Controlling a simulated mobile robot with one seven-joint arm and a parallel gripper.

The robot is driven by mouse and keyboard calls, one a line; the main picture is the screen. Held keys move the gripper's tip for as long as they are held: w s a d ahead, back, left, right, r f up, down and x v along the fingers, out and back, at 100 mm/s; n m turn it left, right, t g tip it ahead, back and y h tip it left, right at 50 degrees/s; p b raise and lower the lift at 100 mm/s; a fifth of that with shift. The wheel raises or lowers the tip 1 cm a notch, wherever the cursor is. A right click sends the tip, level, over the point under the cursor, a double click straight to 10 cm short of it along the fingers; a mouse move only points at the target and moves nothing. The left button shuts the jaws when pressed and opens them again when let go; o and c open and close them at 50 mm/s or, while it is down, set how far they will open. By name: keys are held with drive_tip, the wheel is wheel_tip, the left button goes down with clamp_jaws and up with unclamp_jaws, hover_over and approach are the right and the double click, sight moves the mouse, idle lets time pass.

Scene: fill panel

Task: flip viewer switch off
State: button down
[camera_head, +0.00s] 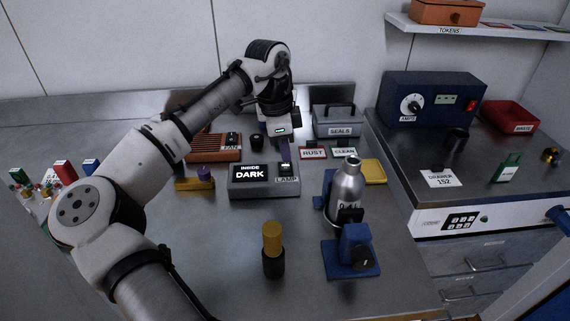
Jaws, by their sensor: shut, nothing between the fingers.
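The viewer is a grey box (262,191) near the middle of the steel bench. Its black display (250,174) reads "INSIDE DARK". A label (287,180) reading "LAMP" is on its right part, with the switch just behind it at the box's top right. My gripper (284,160) points down from behind, its tip at or just above the switch. It is shut and empty. I cannot tell whether it touches the switch, and the lever's position is too small and hidden to read.
A silver bottle (347,183) stands in a blue fixture to the right. A yellow-topped black cylinder (273,249) stands in front. RUST (313,153) and CLEAN (345,153) signs and a SEALS box (338,123) are behind. An orange slatted unit (208,148) is behind left.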

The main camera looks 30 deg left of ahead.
sight(284, 168)
drive_tip(key=shift+f+b, duration=0.5)
drive_tip(key=shift+f, duration=0.8)
idle(0.9)
wheel_tip(284, 168, up, 7)
drive_tip(key=p, duration=0.6)
drive_tip(key=shift+p, duration=0.4)
drive_tip(key=shift+s, duration=0.1)
